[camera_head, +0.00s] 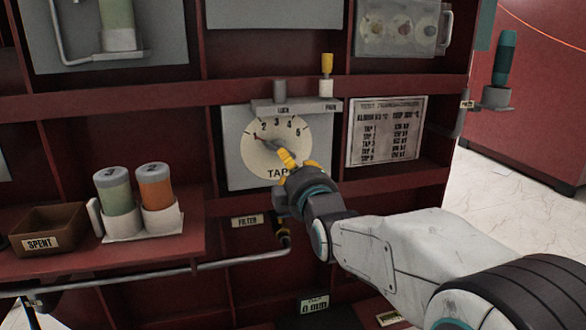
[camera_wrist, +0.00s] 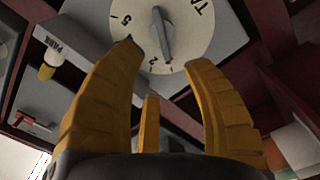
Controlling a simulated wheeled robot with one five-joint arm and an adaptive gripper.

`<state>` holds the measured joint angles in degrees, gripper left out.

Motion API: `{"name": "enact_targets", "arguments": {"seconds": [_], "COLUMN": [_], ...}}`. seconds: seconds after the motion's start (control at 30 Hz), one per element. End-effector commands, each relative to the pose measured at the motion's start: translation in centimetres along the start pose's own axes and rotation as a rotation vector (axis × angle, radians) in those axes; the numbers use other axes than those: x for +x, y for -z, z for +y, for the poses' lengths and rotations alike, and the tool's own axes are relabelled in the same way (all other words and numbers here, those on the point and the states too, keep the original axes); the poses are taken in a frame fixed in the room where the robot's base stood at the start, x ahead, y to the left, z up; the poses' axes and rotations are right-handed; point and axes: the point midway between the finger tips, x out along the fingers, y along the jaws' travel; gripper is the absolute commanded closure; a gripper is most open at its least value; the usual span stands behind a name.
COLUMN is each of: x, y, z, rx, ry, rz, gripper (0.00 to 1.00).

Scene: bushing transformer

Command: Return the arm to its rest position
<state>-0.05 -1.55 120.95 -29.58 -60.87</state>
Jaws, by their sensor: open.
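My gripper (camera_head: 297,162) has yellow fingers and is in front of the lower right part of the tap dial (camera_head: 252,150) on the red cabinet. In the wrist view its fingers (camera_wrist: 161,52) are spread open with nothing between them. The round cream dial also shows in the wrist view (camera_wrist: 205,35), with a grey pointer knob (camera_wrist: 163,35) just beyond the fingertips; I see no contact with it. In the head view the gripper partly covers the knob and the word TAP. My white arm (camera_head: 400,245) reaches in from the lower right.
A small shelf above the dial holds a grey peg (camera_head: 280,90) and a yellow-topped peg (camera_head: 327,68). A tap placard (camera_head: 387,130) is right of it. A ledge at left bears a SPENT box (camera_head: 45,230) and two canisters (camera_head: 118,202). A rail (camera_head: 170,270) runs below.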

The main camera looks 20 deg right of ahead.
Motion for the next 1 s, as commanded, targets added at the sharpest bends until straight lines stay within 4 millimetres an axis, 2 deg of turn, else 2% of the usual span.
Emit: {"name": "enact_targets", "arguments": {"seconds": [0.37,0.57,0.77,1.0], "x": [-0.1,-0.8,-2.9,-6.9], "y": [0.0,0.7,2.0,3.3], "z": [0.0,1.3,3.6,6.0], "rx": [0.001,0.036,0.147,0.312], "ry": [0.001,0.036,0.147,0.299], "rz": [0.0,-0.021,-0.098,-0.237], "gripper": [0.55,0.55,0.55,0.55]}}
